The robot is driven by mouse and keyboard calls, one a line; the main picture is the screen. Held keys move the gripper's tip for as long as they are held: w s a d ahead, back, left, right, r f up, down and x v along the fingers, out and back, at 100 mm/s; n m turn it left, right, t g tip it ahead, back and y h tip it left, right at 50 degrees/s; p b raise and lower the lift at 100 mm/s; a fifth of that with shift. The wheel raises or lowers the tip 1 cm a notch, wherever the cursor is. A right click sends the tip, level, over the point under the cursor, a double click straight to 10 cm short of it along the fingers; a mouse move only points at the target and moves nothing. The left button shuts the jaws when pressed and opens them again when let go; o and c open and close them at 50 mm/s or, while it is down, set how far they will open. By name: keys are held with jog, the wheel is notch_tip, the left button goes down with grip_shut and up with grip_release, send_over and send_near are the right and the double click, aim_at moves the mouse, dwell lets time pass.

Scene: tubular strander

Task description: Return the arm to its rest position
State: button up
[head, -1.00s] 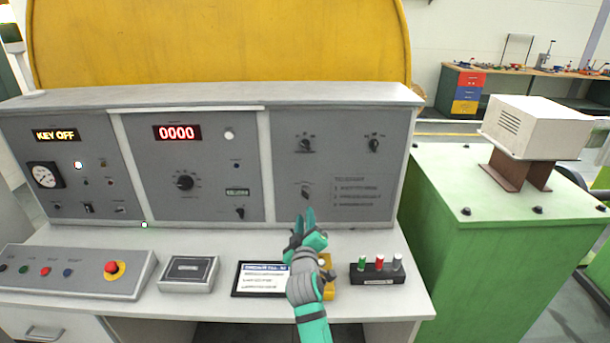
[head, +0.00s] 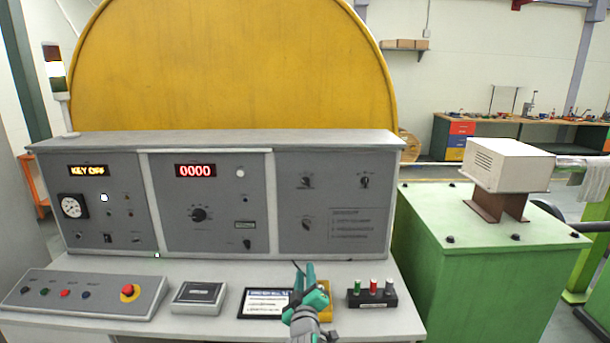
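My gripper (head: 304,275) and forearm, teal and grey, show in the head view at the bottom, right of centre. The gripper is in front of the grey control console (head: 225,205), over its desk. Its two teal fingers point up and appear slightly apart at the tips. I see nothing between them. The arm hides part of a yellow item (head: 327,312) on the desk.
A framed card (head: 264,303) lies left of my gripper and a black holder with coloured pegs (head: 372,299) stands right of it. A button box with a red knob (head: 85,293) is at the left. A green cabinet (head: 480,270) stands at the right.

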jog(key=s+a+f+m, duration=0.35)
jog(key=s+f, duration=0.65)
jog(key=s, duration=0.4)
jog(key=s+a+f+m, duration=0.35)
jog(key=s+f, duration=0.55)
jog(key=s, duration=0.6)
jog(key=s+d+f+m+g, duration=0.1)
jog(key=s, duration=0.8)
jog(key=s+d+f+m+g, duration=0.1)
jog(key=s+f, duration=0.1)
jog(key=s, duration=0.7)
jog(key=s+d+r, duration=0.2)
jog(key=s, duration=0.6)
jog(key=s+d+r, duration=0.3)
jog(key=s, duration=0.5)
jog(key=shift+r+g, duration=0.3)
jog(key=shift+r, duration=0.05)
jog(key=shift+w, duration=0.25)
